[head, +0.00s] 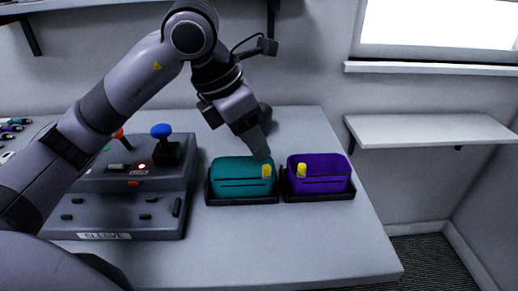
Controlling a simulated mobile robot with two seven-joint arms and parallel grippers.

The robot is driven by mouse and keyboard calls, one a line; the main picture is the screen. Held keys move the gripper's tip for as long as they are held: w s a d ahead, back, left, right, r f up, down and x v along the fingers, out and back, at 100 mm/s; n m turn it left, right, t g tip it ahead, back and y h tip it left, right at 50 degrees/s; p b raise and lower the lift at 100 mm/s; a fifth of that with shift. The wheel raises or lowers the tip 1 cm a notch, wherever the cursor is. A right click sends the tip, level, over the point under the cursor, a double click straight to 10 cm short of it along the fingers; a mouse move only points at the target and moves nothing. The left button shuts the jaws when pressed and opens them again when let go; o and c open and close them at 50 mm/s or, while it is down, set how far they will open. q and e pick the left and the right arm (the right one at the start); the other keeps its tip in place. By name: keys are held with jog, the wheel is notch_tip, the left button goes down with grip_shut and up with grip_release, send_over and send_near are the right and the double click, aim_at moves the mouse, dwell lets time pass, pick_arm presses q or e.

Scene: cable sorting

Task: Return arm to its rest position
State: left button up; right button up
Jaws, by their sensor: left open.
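My left arm comes in from the left and reaches across the table. Its gripper (262,148) points down over the back right part of the teal pouch (232,178). The gripper is open, and I see nothing between its fingers. Whether a fingertip touches the pouch, I cannot tell. The teal pouch sits in a black tray (240,201) and has a yellow tab (266,171) at its right. My right gripper is not in view.
A purple pouch (325,180) with a yellow tab sits in a second black tray (318,196), to the right. A grey machine (115,215) labelled SLEEVE, with a blue knob (161,131), stands at left. Small cable pieces (12,124) lie at far left. The table front is clear.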

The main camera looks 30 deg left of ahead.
pick_arm(q)
jog(key=shift+s+r, duration=0.1)
jog(key=shift+r, duration=0.2)
